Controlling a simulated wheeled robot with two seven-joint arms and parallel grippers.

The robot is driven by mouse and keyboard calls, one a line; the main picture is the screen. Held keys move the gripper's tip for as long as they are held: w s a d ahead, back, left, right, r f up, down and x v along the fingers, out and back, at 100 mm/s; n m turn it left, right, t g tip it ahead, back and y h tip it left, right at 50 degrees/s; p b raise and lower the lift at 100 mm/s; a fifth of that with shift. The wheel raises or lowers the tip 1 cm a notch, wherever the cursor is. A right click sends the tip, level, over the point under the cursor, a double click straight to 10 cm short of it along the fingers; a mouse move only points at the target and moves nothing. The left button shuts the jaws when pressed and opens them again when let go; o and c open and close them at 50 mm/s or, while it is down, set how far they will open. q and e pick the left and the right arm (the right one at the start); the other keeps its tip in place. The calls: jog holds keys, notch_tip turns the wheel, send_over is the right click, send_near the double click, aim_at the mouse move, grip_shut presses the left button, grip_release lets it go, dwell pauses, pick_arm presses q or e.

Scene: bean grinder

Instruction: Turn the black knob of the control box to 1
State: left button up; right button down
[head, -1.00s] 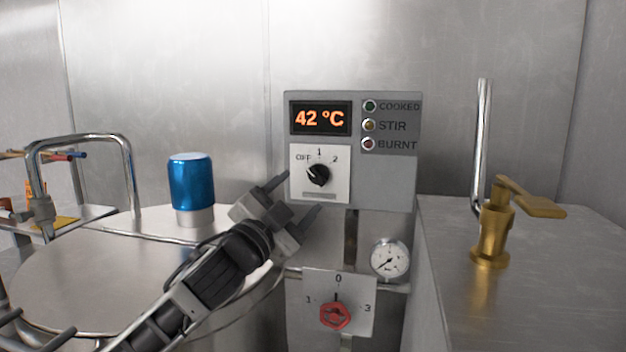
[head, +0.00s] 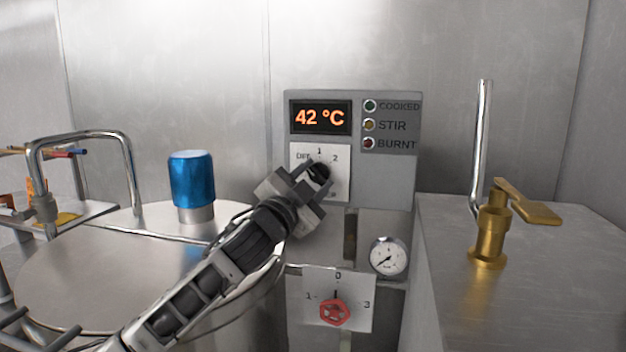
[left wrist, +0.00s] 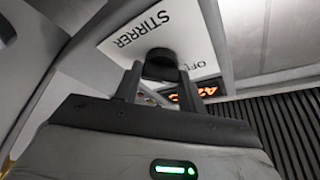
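The grey control box (head: 385,180) is on the back wall, its display reading 42 °C. Its white dial plate (head: 340,188) is marked OFF, 1 and 2. The black knob (head: 319,171) is partly covered by my left gripper (head: 314,178), so its pointer cannot be read. In the left wrist view the black knob (left wrist: 160,65) lies between the two fingers of my left gripper (left wrist: 160,76), under the word STIRRER. The fingers sit close against the knob's sides and look shut on it. My right gripper is not in view.
A red knob (head: 334,312) on a second plate and a round gauge (head: 389,257) are below the box. A blue cylinder (head: 192,180) stands on the steel vessel lid at left. A brass tap (head: 490,235) stands at right.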

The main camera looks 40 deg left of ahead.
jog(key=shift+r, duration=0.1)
pick_arm(q)
jog(key=shift+r+m+p, duration=0.15)
jog(key=shift+m+p, duration=0.55)
jog(key=shift+p, duration=0.1)
jog(key=shift+m+g+h+p, duration=0.4)
jog(key=shift+m+h+p, duration=0.2)
jog(key=shift+m, duration=0.3)
jog(key=m, duration=0.2)
jog(key=shift+m+g+h, duration=0.7)
jog(key=shift+m+g, duration=0.3)
jog(key=shift+m, duration=1.2)
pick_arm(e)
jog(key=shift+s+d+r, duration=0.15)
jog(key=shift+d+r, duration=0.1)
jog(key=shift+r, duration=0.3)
pick_arm(q)
jog(key=o, duration=1)
jog(key=shift+s, duration=0.1)
